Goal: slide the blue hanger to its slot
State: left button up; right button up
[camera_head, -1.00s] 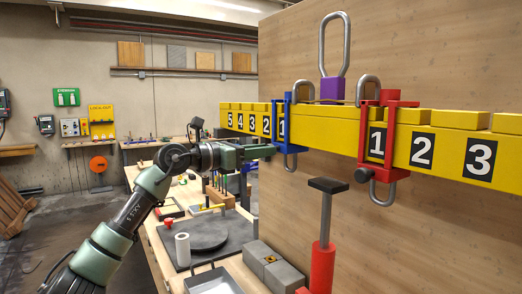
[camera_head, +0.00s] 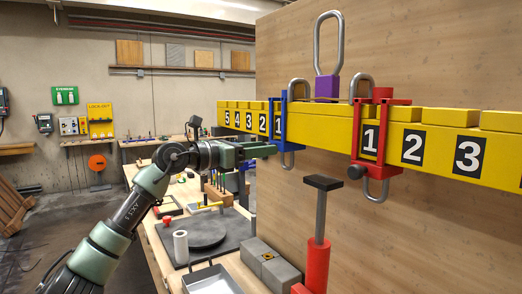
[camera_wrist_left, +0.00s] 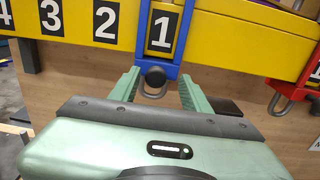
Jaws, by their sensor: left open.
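The blue hanger (camera_head: 283,122) hangs around the yellow numbered beam (camera_head: 335,130) at the left-hand number 1. In the left wrist view the blue hanger (camera_wrist_left: 161,38) frames the number 1, with its dark knob and metal loop below. My left gripper (camera_head: 270,150) is at the lower part of the hanger. In the left wrist view my left gripper (camera_wrist_left: 158,88) is open, its green fingers on either side of the knob, apart from it. The red hanger (camera_head: 378,140) hangs at the right-hand number 1. My right gripper is not in view.
A purple block with a tall metal loop (camera_head: 327,87) stands at the beam's middle. A red-handled tool (camera_head: 318,262) stands upright below the beam. A wooden panel (camera_head: 460,60) is close behind. A workbench with a grey round plate (camera_head: 203,230) lies below.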

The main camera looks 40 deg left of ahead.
pick_arm(q)
jog(key=b+v, duration=0.4)
jog(key=v, duration=0.3)
jog(key=shift+s, duration=0.3)
jog(key=shift+f, duration=0.1)
